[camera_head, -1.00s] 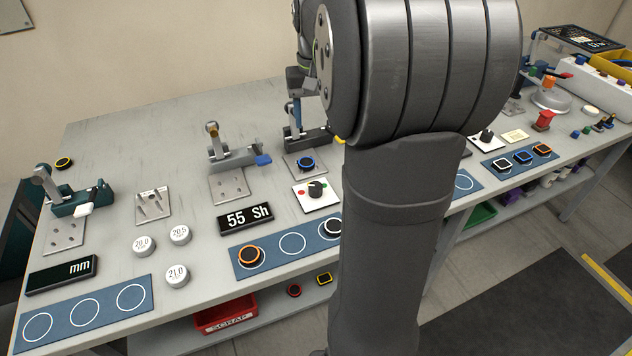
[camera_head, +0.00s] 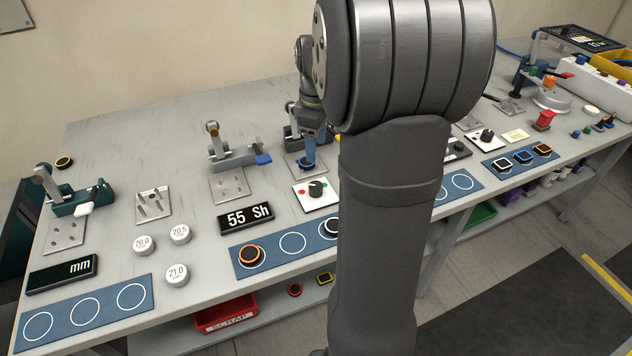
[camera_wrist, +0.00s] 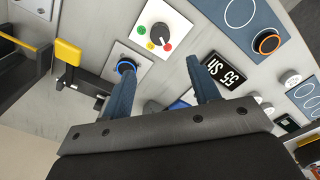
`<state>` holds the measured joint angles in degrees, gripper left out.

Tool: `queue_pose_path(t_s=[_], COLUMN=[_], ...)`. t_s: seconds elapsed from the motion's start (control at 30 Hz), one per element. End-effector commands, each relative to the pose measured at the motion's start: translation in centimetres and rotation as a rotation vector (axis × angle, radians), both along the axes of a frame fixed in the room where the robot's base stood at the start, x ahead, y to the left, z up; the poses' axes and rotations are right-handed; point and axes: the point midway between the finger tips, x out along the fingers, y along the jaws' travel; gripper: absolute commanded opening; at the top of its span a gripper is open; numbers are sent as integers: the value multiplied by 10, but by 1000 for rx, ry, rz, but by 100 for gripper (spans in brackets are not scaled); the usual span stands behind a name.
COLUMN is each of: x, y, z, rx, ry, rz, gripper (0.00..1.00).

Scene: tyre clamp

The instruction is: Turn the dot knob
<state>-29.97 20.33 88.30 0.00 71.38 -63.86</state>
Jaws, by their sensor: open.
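The dot knob (camera_head: 317,189) is a black knob on a white plate with a red and a green dot beside it, on the bench near the picture's middle. In the wrist view, the knob (camera_wrist: 160,33) has a white pointer mark, with green, yellow and red dots around it. My gripper (camera_wrist: 160,68) is open and empty, its two blue fingers apart. The knob lies beyond the fingertips, not between them. In the head view, my gripper (camera_head: 308,158) is behind the knob, over a blue-ringed round part, partly hidden by my arm.
The blue-ringed part (camera_wrist: 126,67) is close to one fingertip. A clamp with a yellow end (camera_wrist: 69,53) stands beside that finger. The "55 Sh" display (camera_head: 246,218) and a blue mat (camera_head: 272,260) with ringed places lie near the knob. Another knob (camera_head: 486,136) sits farther right.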

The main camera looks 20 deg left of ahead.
Motion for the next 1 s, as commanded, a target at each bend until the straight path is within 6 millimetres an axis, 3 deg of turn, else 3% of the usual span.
queue_pose_path(t_s=[0.3, 0.5, 0.7, 1.0], x=[-1, -1, 0, 0], y=[-1, 0, 0, 0], z=[-72, -109, -128, -132], rx=[-2, -1, 0, 0], ry=[4, 2, 1, 0], rz=[-1, -2, -2, -2], gripper=[56, 56, 56, 56])
